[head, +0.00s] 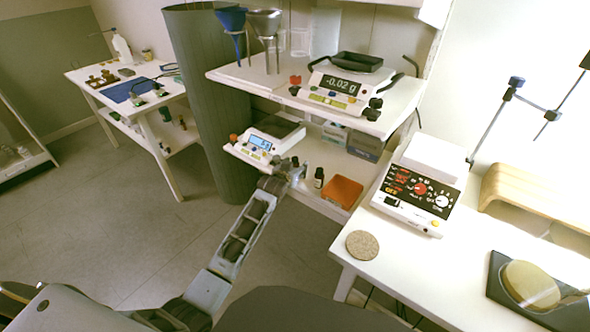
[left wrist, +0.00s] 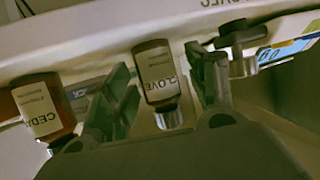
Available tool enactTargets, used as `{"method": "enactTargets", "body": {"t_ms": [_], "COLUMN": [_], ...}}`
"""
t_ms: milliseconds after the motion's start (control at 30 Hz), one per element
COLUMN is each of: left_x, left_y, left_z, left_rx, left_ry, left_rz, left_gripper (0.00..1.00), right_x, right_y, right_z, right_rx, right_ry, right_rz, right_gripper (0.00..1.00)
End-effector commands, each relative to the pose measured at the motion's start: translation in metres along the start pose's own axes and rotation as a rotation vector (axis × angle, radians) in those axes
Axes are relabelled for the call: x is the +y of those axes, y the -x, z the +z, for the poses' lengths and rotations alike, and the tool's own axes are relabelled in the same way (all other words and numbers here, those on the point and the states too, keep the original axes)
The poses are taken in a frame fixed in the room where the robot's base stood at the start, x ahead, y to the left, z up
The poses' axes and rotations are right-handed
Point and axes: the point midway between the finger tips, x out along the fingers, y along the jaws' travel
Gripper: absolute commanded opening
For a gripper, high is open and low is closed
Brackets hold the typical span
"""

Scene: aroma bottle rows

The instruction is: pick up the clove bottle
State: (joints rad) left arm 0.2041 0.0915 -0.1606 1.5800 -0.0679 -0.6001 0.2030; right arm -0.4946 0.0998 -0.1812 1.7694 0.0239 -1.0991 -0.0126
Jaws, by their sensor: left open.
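The clove bottle (left wrist: 158,82) is a small brown bottle with a white label reading CLOVE. In the left wrist view, which looks upside down, it stands between the two fingers of my open left gripper (left wrist: 167,92), with a visible gap on both sides. In the head view my left gripper (head: 294,171) is at the lower shelf's front, and the clove bottle is mostly hidden by it. A similar bottle labelled CEDA… (left wrist: 42,106) stands just outside one finger; a dark bottle (head: 318,178) shows right of the gripper in the head view. My right gripper is not seen.
The lower white shelf also holds a small scale (head: 262,142) left of the gripper and an orange tray (head: 342,191) at right. The upper shelf (head: 262,82), with a balance (head: 340,86) and funnels, overhangs it. A hotplate (head: 420,187) stands on the right table.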

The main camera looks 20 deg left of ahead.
Motion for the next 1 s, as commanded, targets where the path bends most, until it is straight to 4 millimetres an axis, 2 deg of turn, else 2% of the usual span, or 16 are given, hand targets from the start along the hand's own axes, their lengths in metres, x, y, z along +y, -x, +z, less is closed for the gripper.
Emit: {"method": "enactTargets", "body": {"t_ms": [467, 867, 1000], "left_x": [0.0001, 0.0001, 0.0001], "left_y": [-0.0007, -0.0006, -0.0006], "left_z": [-0.0001, -0.0001, -0.0004], "left_rx": [0.0, 0.0, 0.001], "left_ry": [0.0, 0.0, 0.0], "left_rz": [0.0, 0.0, 0.0], "left_gripper": [0.57, 0.08, 0.06], "right_x": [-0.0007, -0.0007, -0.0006], "right_y": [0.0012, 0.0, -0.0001], "right_z": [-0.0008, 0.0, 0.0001], "right_rx": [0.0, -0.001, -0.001], "right_ry": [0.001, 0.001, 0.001], "right_rz": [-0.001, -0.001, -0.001], "right_gripper": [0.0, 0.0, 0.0]}}
